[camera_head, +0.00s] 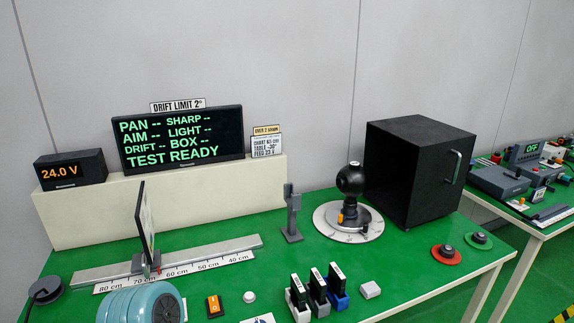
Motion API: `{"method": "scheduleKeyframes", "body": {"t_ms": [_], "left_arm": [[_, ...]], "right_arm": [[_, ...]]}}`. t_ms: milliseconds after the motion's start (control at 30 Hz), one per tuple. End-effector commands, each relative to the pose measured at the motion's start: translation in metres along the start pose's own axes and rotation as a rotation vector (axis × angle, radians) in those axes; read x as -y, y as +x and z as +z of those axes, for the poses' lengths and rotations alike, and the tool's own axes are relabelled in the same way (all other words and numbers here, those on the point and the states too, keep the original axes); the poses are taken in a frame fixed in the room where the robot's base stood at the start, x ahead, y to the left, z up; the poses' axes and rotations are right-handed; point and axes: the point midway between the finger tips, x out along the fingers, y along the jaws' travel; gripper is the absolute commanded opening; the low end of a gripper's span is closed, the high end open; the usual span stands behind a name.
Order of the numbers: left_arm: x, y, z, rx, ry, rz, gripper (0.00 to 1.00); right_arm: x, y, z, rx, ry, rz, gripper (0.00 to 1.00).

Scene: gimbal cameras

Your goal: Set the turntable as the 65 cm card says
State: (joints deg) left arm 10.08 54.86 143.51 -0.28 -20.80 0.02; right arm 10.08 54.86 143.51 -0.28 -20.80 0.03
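The turntable (325,217) is a round pale disc with a marked rim on the green bench, right of centre. A black ball-shaped camera (351,180) stands on its dark hub, with a small orange part (341,218) at the front left. The disc's angle marks are too small to read. A white card (267,147) stands on the cream ledge, under a tag reading "OVER 2 SHOWN". Its small print appears to read "TABLE -30°" and "FEED 23 V"; the chart line is unclear. Neither of my grippers is in view.
A chart panel (146,225) stands edge-on on the ruled rail (215,253). A black box (412,172) stands close behind the turntable's right side; a grey post (292,215) is to its left. The screen (182,138) reads "TEST READY".

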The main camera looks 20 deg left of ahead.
Motion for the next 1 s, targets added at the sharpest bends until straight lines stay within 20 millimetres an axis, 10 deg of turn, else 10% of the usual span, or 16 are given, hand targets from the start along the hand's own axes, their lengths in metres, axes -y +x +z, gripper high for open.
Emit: {"method": "scheduleKeyframes", "body": {"t_ms": [667,833,1000], "left_arm": [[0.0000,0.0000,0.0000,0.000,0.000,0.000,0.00],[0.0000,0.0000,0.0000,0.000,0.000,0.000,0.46],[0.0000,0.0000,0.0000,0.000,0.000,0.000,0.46]], "right_arm": [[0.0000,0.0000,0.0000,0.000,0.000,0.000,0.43],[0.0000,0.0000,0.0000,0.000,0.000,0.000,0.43],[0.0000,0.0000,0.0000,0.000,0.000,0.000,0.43]]}}
